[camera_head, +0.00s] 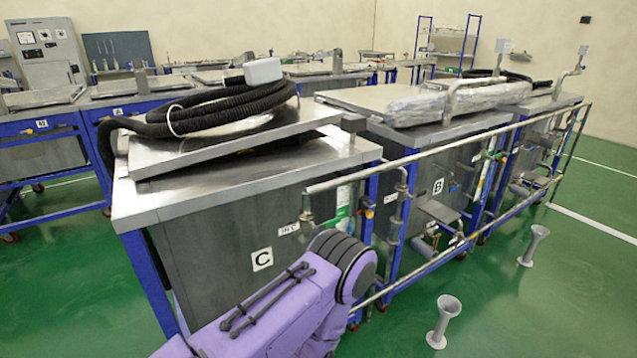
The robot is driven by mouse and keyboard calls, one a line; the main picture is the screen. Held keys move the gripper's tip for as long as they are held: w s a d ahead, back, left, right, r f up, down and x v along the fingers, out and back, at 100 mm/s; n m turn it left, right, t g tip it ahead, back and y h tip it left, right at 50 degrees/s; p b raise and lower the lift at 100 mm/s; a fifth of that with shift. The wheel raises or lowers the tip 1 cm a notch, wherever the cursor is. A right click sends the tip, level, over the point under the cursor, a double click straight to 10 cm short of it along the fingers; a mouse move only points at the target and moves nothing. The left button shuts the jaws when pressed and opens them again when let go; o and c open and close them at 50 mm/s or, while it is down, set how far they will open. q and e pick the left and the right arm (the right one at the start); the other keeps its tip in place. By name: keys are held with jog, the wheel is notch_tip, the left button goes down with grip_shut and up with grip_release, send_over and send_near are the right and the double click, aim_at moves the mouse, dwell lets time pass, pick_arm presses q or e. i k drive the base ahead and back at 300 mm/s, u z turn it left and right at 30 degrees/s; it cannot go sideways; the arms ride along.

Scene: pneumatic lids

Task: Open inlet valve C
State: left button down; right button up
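The steel tank marked C (215,245) stands in the middle foreground in a blue frame. A small label (289,229), seemingly reading "IN C", is on its right side. Beside the label, a small valve-like fitting (307,214) hangs below the left end of a horizontal pipe (345,182). Its handle and whether it is open are too small to tell. One purple arm of mine rises from the bottom edge in front of tank C, its rounded joint just below and right of the fitting. It hides the lower pipework there. Neither gripper shows.
A black corrugated hose (215,112) lies coiled on tank C's lid. Tank B (425,200) stands behind right, with pipes and small valves along its side. A long rail (470,250) runs past the tanks. Two grey floor posts (443,320) stand at right. Green floor is clear beyond.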

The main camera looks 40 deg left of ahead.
aim_at(333, 222)
jog(key=u, duration=1.45)
